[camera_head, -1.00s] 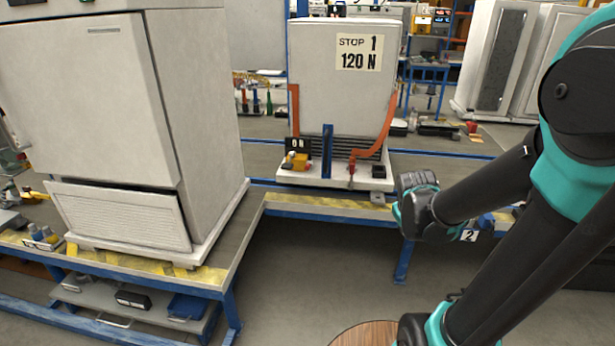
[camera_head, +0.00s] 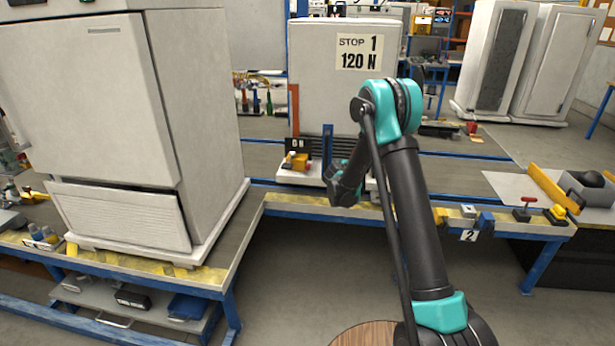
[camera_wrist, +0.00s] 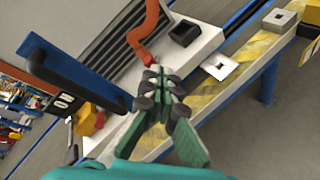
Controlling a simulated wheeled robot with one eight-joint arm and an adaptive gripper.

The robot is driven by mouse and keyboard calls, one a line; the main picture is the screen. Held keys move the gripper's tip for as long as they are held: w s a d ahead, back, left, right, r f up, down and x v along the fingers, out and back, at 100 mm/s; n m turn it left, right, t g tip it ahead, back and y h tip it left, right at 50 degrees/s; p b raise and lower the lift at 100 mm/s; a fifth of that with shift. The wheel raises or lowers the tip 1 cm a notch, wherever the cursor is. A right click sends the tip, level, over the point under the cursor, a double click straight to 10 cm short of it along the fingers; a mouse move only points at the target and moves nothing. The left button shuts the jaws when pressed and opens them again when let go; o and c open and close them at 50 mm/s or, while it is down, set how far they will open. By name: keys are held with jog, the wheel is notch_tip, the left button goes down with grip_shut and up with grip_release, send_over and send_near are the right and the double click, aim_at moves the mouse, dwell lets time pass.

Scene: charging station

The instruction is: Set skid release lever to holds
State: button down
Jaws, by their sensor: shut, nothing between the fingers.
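No readable label names the skid release lever, so I cannot tell which part it is. A red-topped handle (camera_head: 526,202) stands on the bench at the right. My gripper (camera_head: 341,180) is in front of the skid's front edge, partly hidden by its own wrist. In the wrist view its fingers (camera_wrist: 158,85) are shut and empty, near the lower end of the orange hose (camera_wrist: 148,38). The blue bar (camera_wrist: 75,78) and yellow block (camera_wrist: 90,119) are to their left.
The tall white cabinet labelled "STOP 1 120 N" (camera_head: 330,70) stands on the skid. A larger cabinet (camera_head: 80,110) stands at the left. A black square block (camera_wrist: 185,33) and white plate (camera_wrist: 219,66) are right of the fingers. Floor (camera_head: 310,270) before the bench is clear.

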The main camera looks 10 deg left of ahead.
jog(key=w+a+f+n+t+y, duration=0.2)
jog(key=w+a+f+n, duration=0.1)
jog(key=a+f+n, duration=0.4)
jog(key=w+a+f+n+t+y, duration=0.2)
jog(key=w+a+f+n, duration=0.1)
jog(key=a+f+n, duration=0.5)
jog(key=a+f, duration=0.3)
jog(key=a, duration=0.2)
jog(key=shift+a+f+n+t, duration=0.3)
jog(key=shift+f+t, duration=0.1)
jog(key=shift+w, duration=0.15)
